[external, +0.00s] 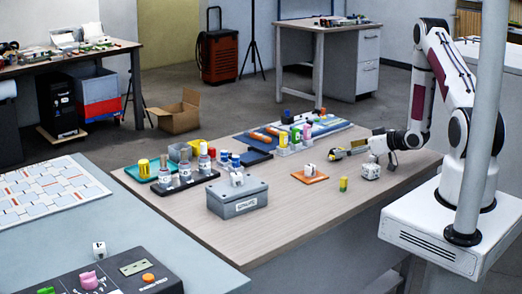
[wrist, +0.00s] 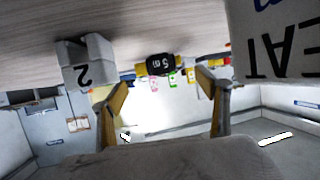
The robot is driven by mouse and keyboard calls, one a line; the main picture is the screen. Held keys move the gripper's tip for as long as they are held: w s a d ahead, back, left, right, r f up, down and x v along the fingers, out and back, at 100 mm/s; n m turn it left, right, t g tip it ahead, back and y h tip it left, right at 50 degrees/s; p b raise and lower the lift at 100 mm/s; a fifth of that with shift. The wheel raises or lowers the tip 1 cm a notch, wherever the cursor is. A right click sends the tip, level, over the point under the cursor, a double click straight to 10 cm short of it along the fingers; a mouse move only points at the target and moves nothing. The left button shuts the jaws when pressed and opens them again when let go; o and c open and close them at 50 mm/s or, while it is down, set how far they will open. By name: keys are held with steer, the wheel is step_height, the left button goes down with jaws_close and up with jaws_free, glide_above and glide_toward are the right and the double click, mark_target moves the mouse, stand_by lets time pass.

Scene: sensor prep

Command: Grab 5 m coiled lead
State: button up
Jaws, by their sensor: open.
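The 5 m coiled lead shows in the wrist view as a yellow piece with a black band marked "5 m" (wrist: 160,65). It lies on the table just beyond the gap between the fingertips. My gripper (wrist: 163,76) is open, with its two yellow-faced fingers apart and nothing held between them. In the external view my gripper (external: 341,152) reaches left, low over the wooden table. I cannot clearly tell the lead from the yellow fingers there.
The wrist picture is upside down. A white block marked "2" (wrist: 85,66) and a white box lettered "EAT" (wrist: 275,40) flank the lead. A small yellow cylinder (external: 343,184) stands on the table (external: 300,215). A grey box (external: 237,200) stands farther left.

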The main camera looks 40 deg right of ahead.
steer(key=shift+x, duration=1.3)
steer(key=c, duration=1.2)
